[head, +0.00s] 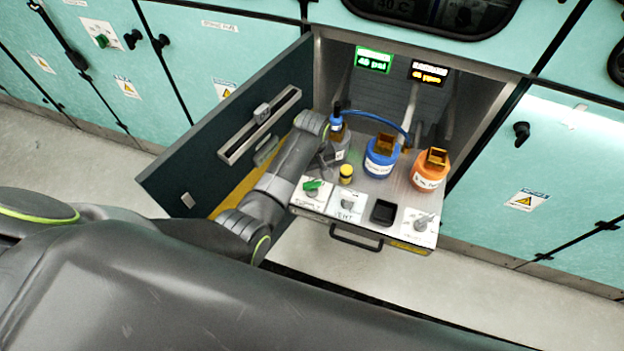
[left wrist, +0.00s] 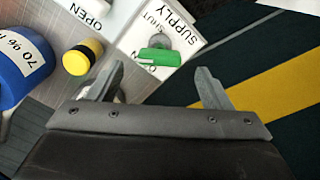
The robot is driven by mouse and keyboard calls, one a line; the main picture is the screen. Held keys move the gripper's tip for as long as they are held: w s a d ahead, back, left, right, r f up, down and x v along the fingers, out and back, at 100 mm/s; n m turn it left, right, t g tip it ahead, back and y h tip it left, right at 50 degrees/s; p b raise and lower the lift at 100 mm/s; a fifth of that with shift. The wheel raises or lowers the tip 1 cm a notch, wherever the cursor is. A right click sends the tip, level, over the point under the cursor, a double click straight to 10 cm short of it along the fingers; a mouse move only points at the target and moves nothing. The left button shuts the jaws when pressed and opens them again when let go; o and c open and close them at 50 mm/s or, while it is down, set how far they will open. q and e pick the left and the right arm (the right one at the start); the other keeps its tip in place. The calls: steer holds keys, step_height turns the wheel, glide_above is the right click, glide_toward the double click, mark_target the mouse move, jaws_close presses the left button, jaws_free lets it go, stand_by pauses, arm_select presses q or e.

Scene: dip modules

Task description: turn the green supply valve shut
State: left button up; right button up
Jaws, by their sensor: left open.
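The green supply valve (head: 313,185) sits on a white plate at the front left corner of the pulled-out tray (head: 400,192). In the left wrist view its green handle (left wrist: 160,57) lies crosswise on a grey hub, beside the words SUPPLY and SHUT. My left gripper (left wrist: 161,70) is open and empty. Its two fingertips are spread to either side of the handle in the picture; I cannot tell whether they touch it. In the head view my left gripper (head: 327,158) is just behind the valve, partly hidden by my arm. My right gripper is not in view.
A yellow-and-black cap (head: 346,173) and a grey valve (head: 347,204) are close by. A blue bottle (head: 381,160), an orange bottle (head: 429,172) and a blue hose (head: 375,116) stand behind. The open door (head: 205,150) flanks the left side.

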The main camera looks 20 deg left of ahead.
mark_target(312, 182)
arm_select(q)
steer(key=shift+f, duration=2)
steer(key=c, duration=1)
steer(key=shift+r+m+p, duration=0.15)
steer(key=shift+m+p, duration=0.8)
steer(key=shift+m, duration=0.45)
steer(key=shift+m+p, duration=1)
steer(key=shift+m, duration=1.2)
